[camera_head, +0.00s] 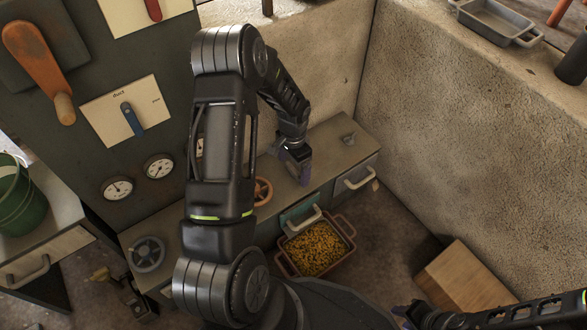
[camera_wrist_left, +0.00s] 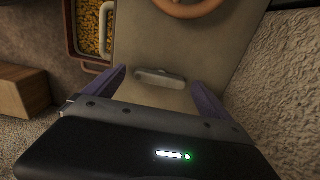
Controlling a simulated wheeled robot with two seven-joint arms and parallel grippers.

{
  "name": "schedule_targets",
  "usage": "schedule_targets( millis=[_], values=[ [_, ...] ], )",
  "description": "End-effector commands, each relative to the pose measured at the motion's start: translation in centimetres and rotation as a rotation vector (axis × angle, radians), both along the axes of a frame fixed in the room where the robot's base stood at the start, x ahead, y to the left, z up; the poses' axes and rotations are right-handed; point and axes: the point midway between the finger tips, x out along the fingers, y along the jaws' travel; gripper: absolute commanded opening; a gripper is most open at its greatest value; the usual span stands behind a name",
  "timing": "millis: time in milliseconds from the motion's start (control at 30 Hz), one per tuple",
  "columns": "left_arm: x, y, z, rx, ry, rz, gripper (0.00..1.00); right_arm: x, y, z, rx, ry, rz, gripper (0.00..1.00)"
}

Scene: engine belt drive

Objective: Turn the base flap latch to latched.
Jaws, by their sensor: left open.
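In the left wrist view a flat grey bar-shaped latch (camera_wrist_left: 160,77) lies on the pale bench top, ahead of and between my two fingers. No contact shows. My left gripper (camera_head: 295,168) points down over the bench in the head view; it also shows in the left wrist view (camera_wrist_left: 166,92), open and empty.
An orange handwheel (camera_head: 263,190) sits on the bench to the left of my left gripper. A tray of yellow pieces (camera_head: 350,235) is below the drawers. A wooden box (camera_head: 463,280) is on the floor at right.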

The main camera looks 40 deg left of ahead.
Motion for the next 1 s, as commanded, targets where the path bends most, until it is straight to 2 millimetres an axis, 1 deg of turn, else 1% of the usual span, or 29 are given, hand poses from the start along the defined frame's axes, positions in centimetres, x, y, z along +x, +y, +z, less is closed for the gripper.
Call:
schedule_targets(
  millis=[267, 300, 1000],
  values=[
    [0.01, 0.03, -0.19, 0.001, 0.0, 0.001, 0.95, 0.04, 0.01, -0.05, 0.0, -0.001, 0.0, 0.36],
    [0.01, 0.03, -0.18, 0.001, 0.0, 0.001, 0.93, 0.04, 0.01, -0.05, 0.0, -0.001, 0.0, 0.36],
    [0.02, 0.02, -0.17, 0.0, 0.0, 0.0, 0.36, 0.03, 0.01, -0.06, 0.0, 0.0, 0.0, 0.36]
  ],
)
